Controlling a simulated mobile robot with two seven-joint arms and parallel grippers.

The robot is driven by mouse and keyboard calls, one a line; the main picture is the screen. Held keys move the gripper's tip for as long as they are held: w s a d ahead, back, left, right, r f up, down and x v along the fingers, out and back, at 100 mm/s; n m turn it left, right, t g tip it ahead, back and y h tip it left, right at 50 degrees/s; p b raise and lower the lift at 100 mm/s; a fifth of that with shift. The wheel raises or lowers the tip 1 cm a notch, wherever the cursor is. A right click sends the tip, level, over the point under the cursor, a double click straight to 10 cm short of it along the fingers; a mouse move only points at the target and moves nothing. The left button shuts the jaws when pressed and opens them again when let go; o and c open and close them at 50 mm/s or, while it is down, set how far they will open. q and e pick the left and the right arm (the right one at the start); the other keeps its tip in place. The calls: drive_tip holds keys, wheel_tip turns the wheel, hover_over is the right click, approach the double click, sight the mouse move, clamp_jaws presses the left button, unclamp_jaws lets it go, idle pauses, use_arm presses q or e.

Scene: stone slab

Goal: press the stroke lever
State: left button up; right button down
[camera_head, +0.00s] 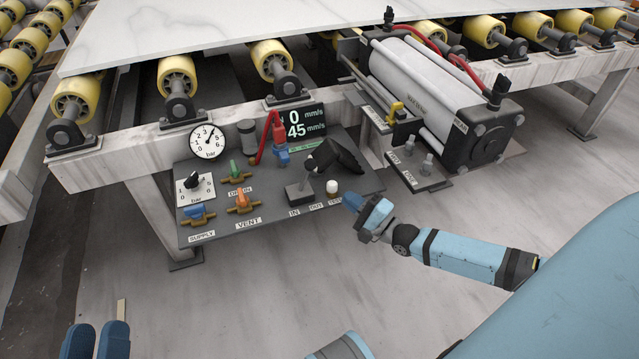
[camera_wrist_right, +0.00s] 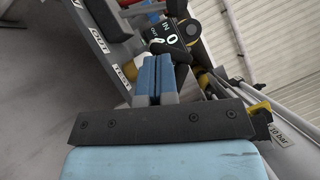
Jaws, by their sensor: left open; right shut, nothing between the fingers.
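The stroke lever (camera_head: 303,188) stands on the grey control panel (camera_head: 262,222), by the IN and OUT labels. My right gripper (camera_head: 350,202) is shut and empty. In the head view its blue fingertips are just right of the white button (camera_head: 332,187) and below the handle, with a visible gap to the lever. In the right wrist view the shut fingers (camera_wrist_right: 155,65) point toward the display. My left gripper (camera_head: 97,335) is open and empty at the bottom left, far from the panel.
The panel also carries a pressure gauge (camera_head: 207,141), a green valve (camera_head: 236,171), an orange valve (camera_head: 241,201), a blue supply valve (camera_head: 196,213) and a speed display (camera_head: 304,122). A large cylinder (camera_head: 425,90) stands at the right. A stone slab (camera_head: 200,30) lies on yellow rollers behind.

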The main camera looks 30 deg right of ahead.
sight(306, 176)
drive_tip(key=b+x, duration=0.2)
drive_tip(key=x, duration=0.6)
drive_tip(key=shift+w, duration=0.3)
drive_tip(key=shift+w+a+r+b, duration=0.15)
drive_tip(key=shift+w+a+b, duration=0.1)
drive_tip(key=shift+w+b, duration=0.25)
use_arm(q)
drive_tip(key=f, duration=0.2)
drive_tip(key=f+g, duration=0.1)
drive_tip(key=shift+w+d+f+g, duration=0.2)
drive_tip(key=shift+f+g, duration=0.1)
drive_tip(key=shift+f, duration=0.1)
use_arm(e)
drive_tip(key=shift+w, duration=0.15)
use_arm(q)
drive_tip(key=shift+r, duration=0.15)
use_arm(e)
drive_tip(key=shift+r, duration=0.1)
